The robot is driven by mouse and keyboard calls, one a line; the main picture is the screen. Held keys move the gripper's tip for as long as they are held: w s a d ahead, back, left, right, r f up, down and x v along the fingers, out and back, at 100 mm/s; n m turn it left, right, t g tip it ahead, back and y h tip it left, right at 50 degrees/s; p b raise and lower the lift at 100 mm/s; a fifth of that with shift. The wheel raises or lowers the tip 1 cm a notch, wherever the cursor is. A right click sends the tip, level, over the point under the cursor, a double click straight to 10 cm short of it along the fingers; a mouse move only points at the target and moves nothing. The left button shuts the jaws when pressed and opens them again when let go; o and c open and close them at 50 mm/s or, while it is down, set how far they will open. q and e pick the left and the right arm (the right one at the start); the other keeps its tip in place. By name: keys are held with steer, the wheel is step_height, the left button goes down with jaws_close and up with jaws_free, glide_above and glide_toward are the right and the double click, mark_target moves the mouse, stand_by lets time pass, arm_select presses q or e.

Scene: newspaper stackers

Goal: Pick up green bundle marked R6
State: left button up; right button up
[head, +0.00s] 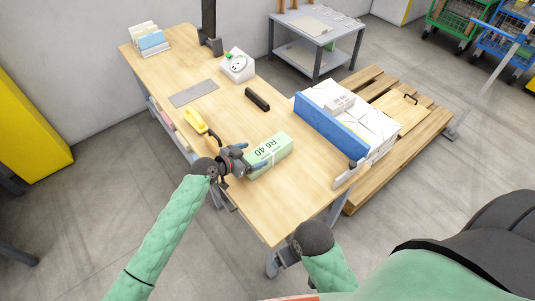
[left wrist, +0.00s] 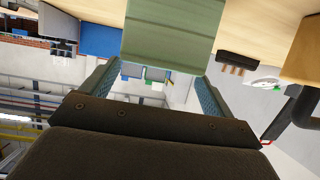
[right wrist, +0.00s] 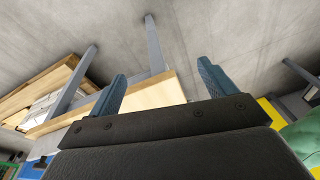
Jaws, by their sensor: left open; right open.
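The green bundle (head: 269,155) marked R6 40, with a white band, lies on the wooden table (head: 190,73) near its front part. My left gripper (head: 249,163) is open at the bundle's left end in the head view. In the left wrist view the bundle (left wrist: 170,30) shows between and beyond the two open fingers (left wrist: 152,85); I cannot tell whether they touch it. My right gripper (right wrist: 162,82) is open and empty, with the table corner (right wrist: 160,92) beyond its fingers. In the head view the right arm is low, by the table's front edge.
A yellow tool (head: 194,121), a black block (head: 257,99), a grey plate (head: 194,92) and a white device (head: 237,66) lie on the table. Bare tabletop surrounds the bundle.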

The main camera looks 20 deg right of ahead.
mark_target(263, 152)
arm_select(q)
steer(key=p+x, duration=0.1)
steer(key=x, duration=0.2)
steer(key=shift+d+p, duration=0.3)
steer(key=shift+d, duration=0.1)
steer(key=shift+w+d+f, duration=0.1)
steer(key=shift+d+f, duration=0.15)
steer(key=shift+d, duration=0.1)
arm_select(e)
step_height(263, 152, down, 9)
steer(key=w, duration=0.1)
steer(key=shift+w, duration=0.4)
arm_select(q)
steer(key=shift+c, duration=0.2)
steer(key=c, duration=1.8)
steer(key=shift+r, duration=0.15)
